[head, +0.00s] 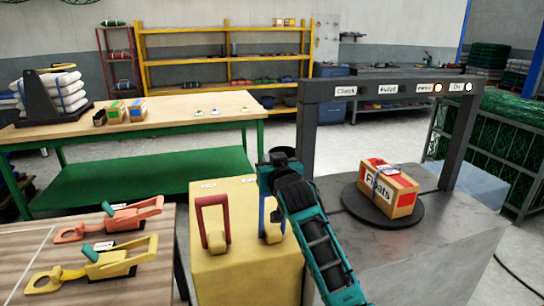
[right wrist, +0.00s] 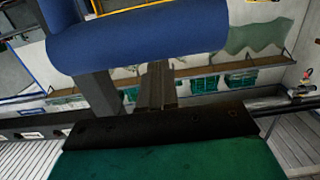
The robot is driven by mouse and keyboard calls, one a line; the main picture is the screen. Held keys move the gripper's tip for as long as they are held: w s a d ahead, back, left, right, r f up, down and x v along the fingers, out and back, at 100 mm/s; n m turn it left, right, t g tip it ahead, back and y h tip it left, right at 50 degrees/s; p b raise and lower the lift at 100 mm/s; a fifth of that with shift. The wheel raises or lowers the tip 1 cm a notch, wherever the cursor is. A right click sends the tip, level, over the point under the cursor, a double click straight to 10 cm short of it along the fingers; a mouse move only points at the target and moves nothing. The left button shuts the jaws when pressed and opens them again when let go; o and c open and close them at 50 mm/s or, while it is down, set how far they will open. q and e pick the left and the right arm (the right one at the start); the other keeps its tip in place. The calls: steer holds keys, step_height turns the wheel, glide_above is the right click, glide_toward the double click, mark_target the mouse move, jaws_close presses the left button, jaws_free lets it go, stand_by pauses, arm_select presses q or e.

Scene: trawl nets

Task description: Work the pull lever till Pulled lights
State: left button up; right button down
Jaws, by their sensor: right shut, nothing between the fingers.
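Two upright loop-handled levers stand on a yellow box (head: 235,268) in the head view: a red one (head: 212,225) at left and a blue one (head: 268,222) at right. Their small labels are unreadable to me. My right gripper (head: 280,157) is shut and empty, above and partly in front of the blue lever. In the right wrist view a thick blue bar (right wrist: 150,38) is close by the shut fingertips (right wrist: 157,78); I cannot tell whether they touch. The lamp by the Pulled label (head: 387,89) is dark. My left gripper is out of view.
The dark gantry (head: 310,130) carries the lamps, two lit at its right end. Under it a Floats carton (head: 388,188) sits on a round dark turntable (head: 360,208). A wooden table (head: 30,245) at front left holds a pink and a yellow clamp-like tool.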

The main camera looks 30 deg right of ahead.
steer(key=shift+s+a+r, duration=0.15)
steer(key=shift+s+r, duration=0.45)
steer(key=shift+r, duration=0.05)
steer(key=shift+s+a+r, duration=0.15)
steer(key=shift+s+r, duration=0.4)
steer(key=shift+r, duration=0.05)
